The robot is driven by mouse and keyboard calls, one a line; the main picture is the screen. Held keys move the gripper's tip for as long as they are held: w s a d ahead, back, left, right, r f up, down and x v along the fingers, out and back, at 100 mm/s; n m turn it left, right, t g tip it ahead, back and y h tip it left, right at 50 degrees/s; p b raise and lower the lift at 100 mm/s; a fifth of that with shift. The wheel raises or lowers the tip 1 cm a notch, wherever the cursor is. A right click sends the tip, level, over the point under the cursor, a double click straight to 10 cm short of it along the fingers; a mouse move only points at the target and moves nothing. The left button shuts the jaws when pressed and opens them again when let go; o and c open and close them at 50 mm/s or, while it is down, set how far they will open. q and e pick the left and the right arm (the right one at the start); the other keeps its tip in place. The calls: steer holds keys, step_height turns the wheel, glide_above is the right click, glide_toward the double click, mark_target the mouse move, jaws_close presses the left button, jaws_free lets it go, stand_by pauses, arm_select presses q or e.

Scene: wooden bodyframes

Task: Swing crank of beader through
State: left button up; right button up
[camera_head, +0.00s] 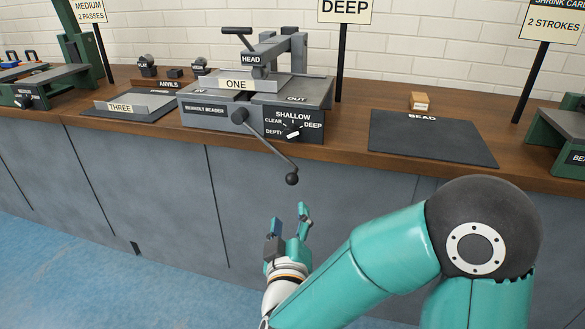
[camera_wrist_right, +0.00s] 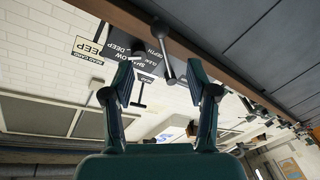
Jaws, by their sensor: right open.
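The beader (camera_head: 262,103) stands on the bench, its front lettered with a depth dial (camera_head: 291,133) marked CLEAR, SHALLOW and DEEP. Its dark crank (camera_head: 266,143) slants down and right from the front hub, over the bench edge, to a round knob (camera_head: 292,179). A sheet labelled ONE (camera_head: 243,84) lies on the beader under the HEAD. My right gripper (camera_head: 290,215) is open and empty, below the knob and apart from it. My left gripper is out of view.
A dark BEAD mat (camera_head: 425,140) lies right of the beader, with a small wooden block (camera_head: 419,101) behind it. A piece labelled THREE (camera_head: 135,104) lies on the left. Signposts stand along the back. Floor in front of the cabinets is clear.

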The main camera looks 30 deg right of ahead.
mark_target(291, 184)
steer(key=p+x, duration=0.1)
steer(key=x, duration=1.2)
steer(key=shift+f+p, duration=0.15)
steer(key=shift+p, duration=0.25)
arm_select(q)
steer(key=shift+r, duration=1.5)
arm_select(e)
steer(key=shift+w+d, duration=0.4)
steer(key=shift+w, duration=0.1)
jaws_close()
